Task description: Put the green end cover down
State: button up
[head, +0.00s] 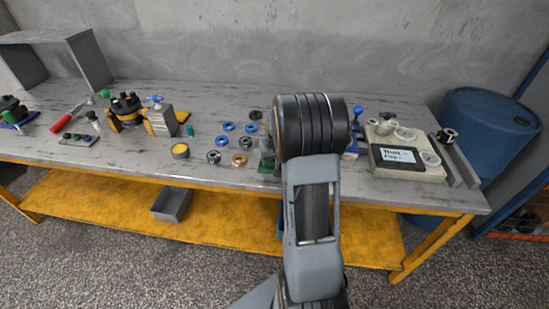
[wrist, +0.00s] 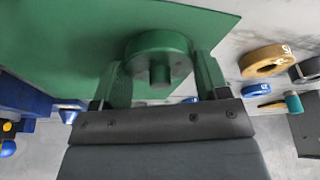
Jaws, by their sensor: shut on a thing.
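The green end cover (wrist: 158,57) is round, with a short stub at its middle. It sits between the two fingers of my gripper (wrist: 162,68), which is shut on it, in the wrist view. A flat green surface (wrist: 60,45) spreads behind the cover; I cannot tell whether the cover touches it. In the head view my arm hides most of the gripper and the cover. A bit of green (head: 264,168) shows just left of the arm by the bench's front edge.
Several blue rings (head: 229,127) and a brass ring (head: 239,159) lie on the grey bench (head: 215,103) left of my arm. A valve assembly (head: 126,108) stands farther left. A pale tray with a dark display (head: 398,157) lies to the right.

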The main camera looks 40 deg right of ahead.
jog(key=shift+f, duration=0.15)
jog(key=o, duration=1.1)
jog(key=shift+r, duration=0.4)
jog(key=a+v, duration=0.1)
jog(key=v, duration=1.1)
jog(key=s+a+n, duration=0.2)
jog(key=s+a, duration=0.5)
jog(key=a, duration=0.3)
jog(key=s+a+n+y, duration=0.1)
jog(key=s+a+n, duration=0.1)
jog(key=s+a, duration=0.5)
jog(key=a, duration=0.3)
jog(key=shift+s+p, duration=0.2)
jog(key=shift+p, duration=0.15)
jog(key=shift+r, duration=0.1)
